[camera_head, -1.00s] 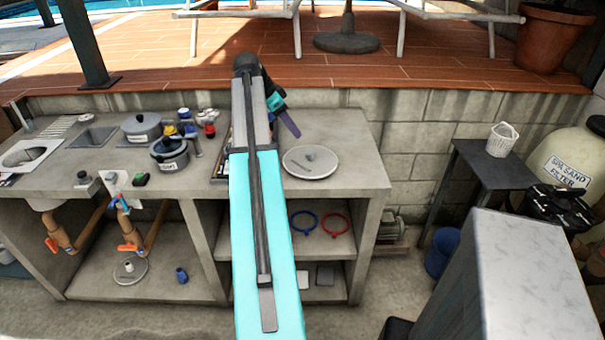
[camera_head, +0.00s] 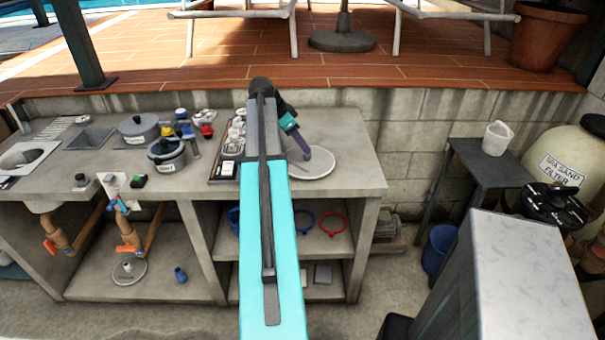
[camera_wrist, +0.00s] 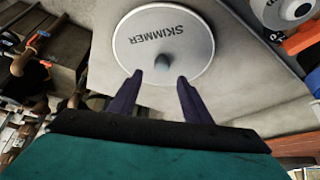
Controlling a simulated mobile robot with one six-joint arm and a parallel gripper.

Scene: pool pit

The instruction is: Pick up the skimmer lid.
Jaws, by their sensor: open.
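The skimmer lid (camera_head: 320,164) is a round pale grey disc lying flat on the concrete counter, right of the middle. In the wrist view the lid (camera_wrist: 185,50) carries the word SKIMMER and a small round knob. My gripper (camera_head: 305,155) is over the lid and hides part of it in the head view. In the wrist view my gripper (camera_wrist: 159,80) is open, its two dark purple fingers apart and pointing towards the knob, with nothing between them. I cannot tell the exact height left above the lid.
A tray of small items (camera_head: 224,171) lies left of the lid. A block wall (camera_head: 420,125) rises behind. Another round disc (camera_head: 124,277) lies on the lower left shelf.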

